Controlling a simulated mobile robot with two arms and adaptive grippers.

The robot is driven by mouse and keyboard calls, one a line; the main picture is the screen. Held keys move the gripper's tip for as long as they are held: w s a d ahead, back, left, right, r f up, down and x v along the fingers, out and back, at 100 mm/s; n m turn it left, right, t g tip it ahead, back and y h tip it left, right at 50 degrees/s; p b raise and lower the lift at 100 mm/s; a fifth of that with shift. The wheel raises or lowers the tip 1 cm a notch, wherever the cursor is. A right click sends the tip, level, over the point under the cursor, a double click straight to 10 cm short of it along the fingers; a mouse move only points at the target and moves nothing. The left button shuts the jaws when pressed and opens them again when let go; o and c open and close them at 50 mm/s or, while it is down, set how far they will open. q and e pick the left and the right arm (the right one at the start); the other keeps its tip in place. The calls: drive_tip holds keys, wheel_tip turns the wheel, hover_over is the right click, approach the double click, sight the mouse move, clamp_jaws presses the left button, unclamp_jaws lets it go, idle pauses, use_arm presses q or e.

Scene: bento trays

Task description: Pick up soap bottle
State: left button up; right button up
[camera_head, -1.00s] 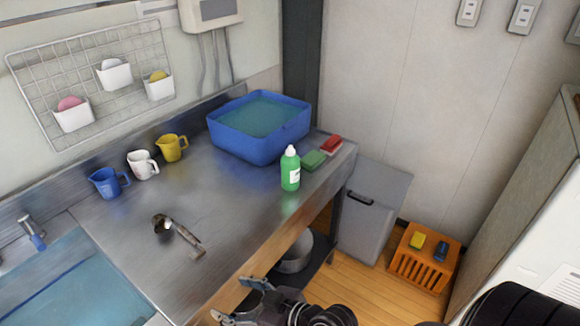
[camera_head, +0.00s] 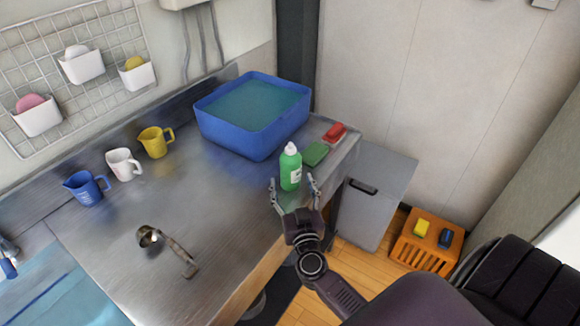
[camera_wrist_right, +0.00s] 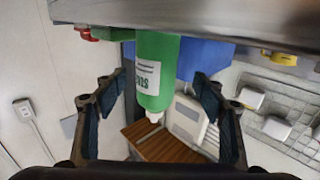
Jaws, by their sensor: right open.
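The soap bottle (camera_head: 290,169) is green with a white cap and a white label. It stands upright on the steel counter (camera_head: 215,215), near its front edge. My right gripper (camera_head: 295,186) is open, with its fingers reaching toward the bottle from the front, one to each side. In the right wrist view the bottle (camera_wrist_right: 157,75) shows upside down between the two open fingers (camera_wrist_right: 165,105), and neither finger visibly touches it. My left gripper is not in view.
A blue basin (camera_head: 250,145) of water stands behind the bottle. A ladle (camera_head: 170,248) and cups (camera_head: 124,164) are on the left. An orange crate (camera_head: 425,244) is on the floor.

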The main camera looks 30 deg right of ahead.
sight(293, 177)
drive_tip(key=x, duration=0.4)
drive_tip(key=shift+s+d+r, duration=0.15)
drive_tip(key=shift+d, duration=0.1)
drive_tip(key=shift+x, duration=0.95)
drive_tip(key=c, duration=1)
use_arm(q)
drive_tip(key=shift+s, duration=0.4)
use_arm(e)
drive_tip(key=c, duration=0.5)
